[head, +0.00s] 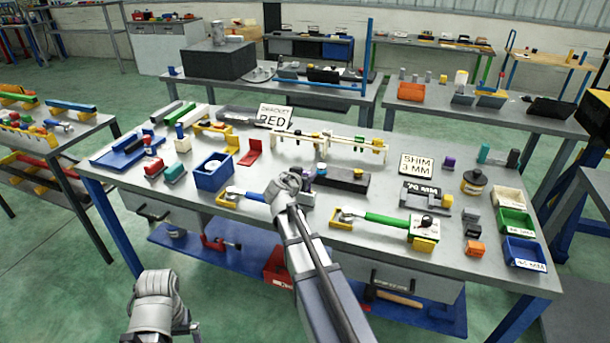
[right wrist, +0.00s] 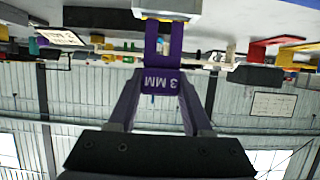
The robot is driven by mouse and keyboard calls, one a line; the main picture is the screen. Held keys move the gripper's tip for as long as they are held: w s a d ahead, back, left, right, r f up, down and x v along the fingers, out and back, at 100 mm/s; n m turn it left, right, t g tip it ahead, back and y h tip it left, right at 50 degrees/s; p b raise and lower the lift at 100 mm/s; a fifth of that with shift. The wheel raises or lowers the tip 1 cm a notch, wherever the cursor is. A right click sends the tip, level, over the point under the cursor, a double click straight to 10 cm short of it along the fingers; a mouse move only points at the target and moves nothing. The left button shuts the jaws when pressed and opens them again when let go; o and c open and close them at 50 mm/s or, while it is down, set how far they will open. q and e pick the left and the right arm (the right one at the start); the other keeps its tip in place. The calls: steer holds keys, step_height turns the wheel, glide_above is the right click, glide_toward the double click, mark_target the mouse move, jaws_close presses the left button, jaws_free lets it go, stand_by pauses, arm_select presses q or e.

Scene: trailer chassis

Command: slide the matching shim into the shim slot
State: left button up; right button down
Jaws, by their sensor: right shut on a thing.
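In the right wrist view my right gripper (right wrist: 158,100) is shut on a purple shim (right wrist: 160,88) marked "3 MM". The shim's far end reaches a pale block (right wrist: 166,6); whether it is inside a slot there cannot be told. In the head view my right gripper (head: 304,190) is low over the table's middle, beside a long dark block (head: 346,180); my wrist hides much of this spot. A card (head: 416,164) reads "SHIM 3 MM". The shim slot itself is not clearly visible. My left arm shows at the lower left, its gripper (head: 186,326) unclear.
A blue box (head: 213,172) stands left of my right gripper. A green-handled tool (head: 386,220) lies at the front. A yellow-and-white rack (head: 328,147) stands behind. Open bins (head: 525,253) line the right edge. Bare table lies between several parts.

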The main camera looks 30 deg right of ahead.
steer(key=shift+f+b, duration=2.45)
steer(key=shift+b, duration=0.05)
stand_by(0.4)
jaws_free()
stand_by(0.6)
steer(key=shift+r, duration=0.1)
steer(key=shift+r+p, duration=3.5)
steer(key=shift+p, duration=0.1)
steer(key=shift+f, duration=0.25)
